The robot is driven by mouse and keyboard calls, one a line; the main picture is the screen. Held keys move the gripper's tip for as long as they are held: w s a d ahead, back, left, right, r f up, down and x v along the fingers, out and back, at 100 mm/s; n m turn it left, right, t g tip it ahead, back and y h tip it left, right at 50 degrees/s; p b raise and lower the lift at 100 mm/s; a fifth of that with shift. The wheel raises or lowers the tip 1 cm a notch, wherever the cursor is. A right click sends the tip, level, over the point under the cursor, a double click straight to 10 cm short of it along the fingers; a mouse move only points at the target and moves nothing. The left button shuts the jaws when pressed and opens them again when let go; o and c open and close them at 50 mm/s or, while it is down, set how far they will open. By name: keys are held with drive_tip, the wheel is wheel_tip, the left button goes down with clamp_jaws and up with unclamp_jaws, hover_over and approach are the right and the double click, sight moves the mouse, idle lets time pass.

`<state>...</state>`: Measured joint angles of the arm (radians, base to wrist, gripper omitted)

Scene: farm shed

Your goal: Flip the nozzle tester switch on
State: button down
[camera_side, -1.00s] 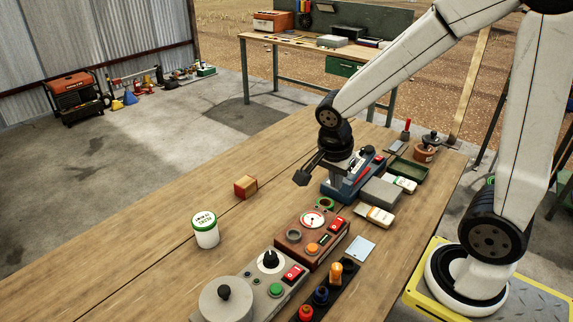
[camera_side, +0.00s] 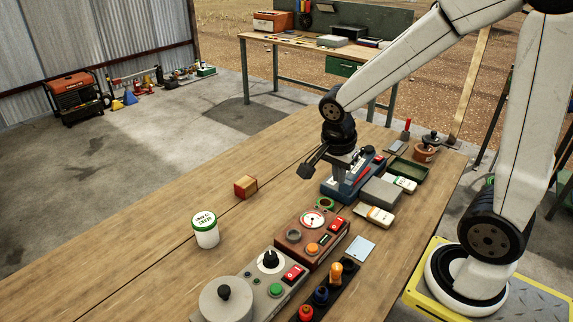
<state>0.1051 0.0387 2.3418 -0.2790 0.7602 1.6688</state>
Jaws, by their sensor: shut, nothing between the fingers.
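Three devices with controls stand in a row on the wooden bench; I cannot read which one is the nozzle tester. The blue device (camera_side: 338,190) is farthest back, partly hidden by my gripper. The brown-red device (camera_side: 294,252) has a white gauge, a red rocker switch (camera_side: 337,225) and an orange button. The grey device (camera_side: 262,299) has a round drum, a black knob, a red rocker switch (camera_side: 293,273) and a green button. Switch positions are too small to tell. My gripper (camera_side: 350,180) is shut and empty, pointing down over the blue device; whether it touches is unclear.
A white jar with a green lid (camera_side: 205,229) and a small red-tan box (camera_side: 245,186) stand left. A grey box (camera_side: 380,192), tins (camera_side: 374,215) and a green tray (camera_side: 408,169) crowd the right. Coloured plungers (camera_side: 321,296) stand at the front. The bench's left is mostly clear.

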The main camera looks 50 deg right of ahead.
sight(336, 224)
drive_tip(key=shift+f, duration=0.2)
drive_tip(key=shift+d+f, duration=0.45)
drive_tip(key=shift+f, duration=1.75)
drive_tip(key=shift+d+f, duration=0.45)
drive_tip(key=shift+f, duration=1.8)
drive_tip(key=shift+d+f, duration=0.45)
drive_tip(key=shift+f, duration=1.75)
drive_tip(key=shift+f, duration=0.1)
drive_tip(key=shift+d+f, duration=0.1)
drive_tip(key=shift+f, duration=0.1)
drive_tip(key=shift+a, duration=0.2)
drive_tip(key=shift+a+r, duration=0.15)
drive_tip(key=shift+a, duration=0.5)
drive_tip(key=shift+r, duration=0.25)
